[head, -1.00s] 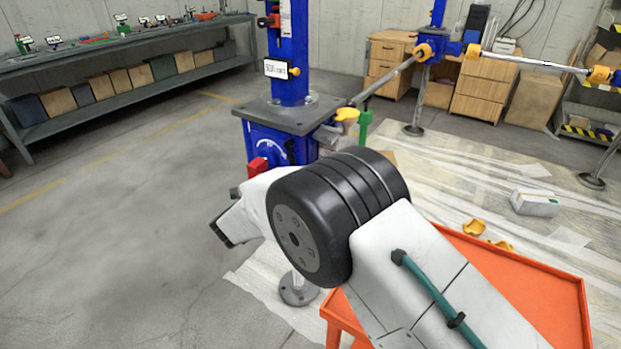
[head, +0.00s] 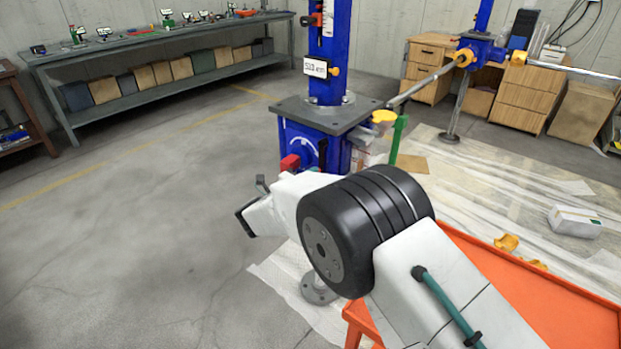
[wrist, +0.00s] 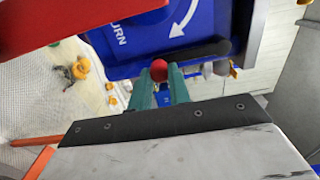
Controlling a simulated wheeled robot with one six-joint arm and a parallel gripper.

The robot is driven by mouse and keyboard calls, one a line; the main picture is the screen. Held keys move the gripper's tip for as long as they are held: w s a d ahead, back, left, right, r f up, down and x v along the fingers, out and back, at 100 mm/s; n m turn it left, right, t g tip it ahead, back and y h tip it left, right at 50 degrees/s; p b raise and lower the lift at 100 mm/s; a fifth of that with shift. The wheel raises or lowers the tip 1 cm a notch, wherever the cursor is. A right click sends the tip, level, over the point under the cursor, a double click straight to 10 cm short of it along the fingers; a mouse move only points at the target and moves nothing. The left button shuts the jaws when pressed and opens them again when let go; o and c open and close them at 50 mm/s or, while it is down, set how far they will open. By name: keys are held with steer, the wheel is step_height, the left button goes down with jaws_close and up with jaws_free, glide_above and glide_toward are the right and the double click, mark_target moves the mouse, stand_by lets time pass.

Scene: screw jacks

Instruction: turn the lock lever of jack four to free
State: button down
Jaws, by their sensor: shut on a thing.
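The blue screw jack (head: 296,138) stands just beyond my arm in the head view, with a grey top plate and a blue column. In the wrist view its blue housing (wrist: 150,40) fills the upper middle, with a white curved arrow and the letters "URN". A dark lever (wrist: 203,52) with a red ball knob (wrist: 158,70) lies along the housing's lower edge. My gripper (wrist: 159,78) has its teal fingers shut on the red knob. I cannot read a jack number.
An orange cart (head: 520,290) stands at right. A long workbench (head: 150,52) lines the back left. The left floor is clear.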

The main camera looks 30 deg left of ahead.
steer(key=c, duration=1.3)
jaws_free()
steer(key=s+a, duration=0.1)
steer(key=s, duration=0.6)
steer(key=shift+s, duration=0.4)
